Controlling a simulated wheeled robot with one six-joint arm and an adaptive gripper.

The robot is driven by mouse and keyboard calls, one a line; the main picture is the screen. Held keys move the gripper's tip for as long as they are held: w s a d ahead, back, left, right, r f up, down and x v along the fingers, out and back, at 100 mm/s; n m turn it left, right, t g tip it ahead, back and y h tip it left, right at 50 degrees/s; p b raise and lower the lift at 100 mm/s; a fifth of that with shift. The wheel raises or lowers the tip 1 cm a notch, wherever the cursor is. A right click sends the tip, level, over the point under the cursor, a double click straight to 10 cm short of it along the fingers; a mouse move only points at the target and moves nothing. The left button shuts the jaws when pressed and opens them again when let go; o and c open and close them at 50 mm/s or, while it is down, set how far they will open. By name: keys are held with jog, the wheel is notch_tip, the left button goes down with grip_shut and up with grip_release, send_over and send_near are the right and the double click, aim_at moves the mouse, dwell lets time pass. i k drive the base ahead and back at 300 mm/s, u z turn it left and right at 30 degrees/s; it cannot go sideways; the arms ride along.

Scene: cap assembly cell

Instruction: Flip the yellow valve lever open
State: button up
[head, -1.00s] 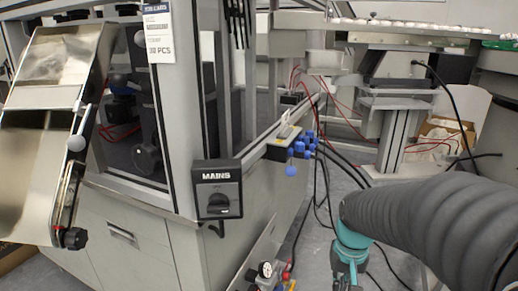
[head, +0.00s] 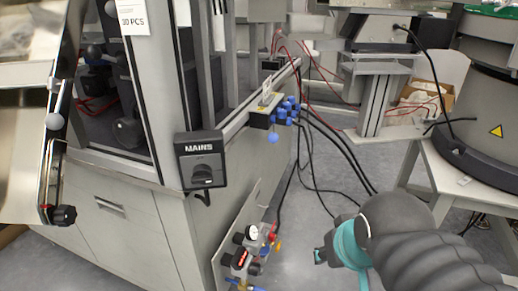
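A low panel (head: 224,262) beside the cabinet carries a gauge (head: 251,232), a red part, blue fittings and a box with a red display (head: 240,259). A small yellow-orange piece (head: 278,246) shows at the panel's right side, and another yellow bit is near the bottom edge. They are too small to tell which is the valve lever or how it is set. My arm's teal end (head: 347,246) is to the right of the panel, apart from it. My gripper (head: 320,256) shows only as a small dark and teal end pointing left; its fingers cannot be made out.
The grey cabinet (head: 120,225) with a MAINS switch (head: 202,160) stands left of the panel. Blue fittings (head: 285,112) with black hoses stick out above, and the hoses trail to the floor. A white table (head: 455,180) with a grey drum is at right. Bare floor lies between.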

aim_at(280, 243)
jog(key=z, duration=0.5)
jog(key=k, duration=1)
jog(key=u, duration=0.55)
jog(key=i, duration=1.35)
jog(key=z, duration=0.25)
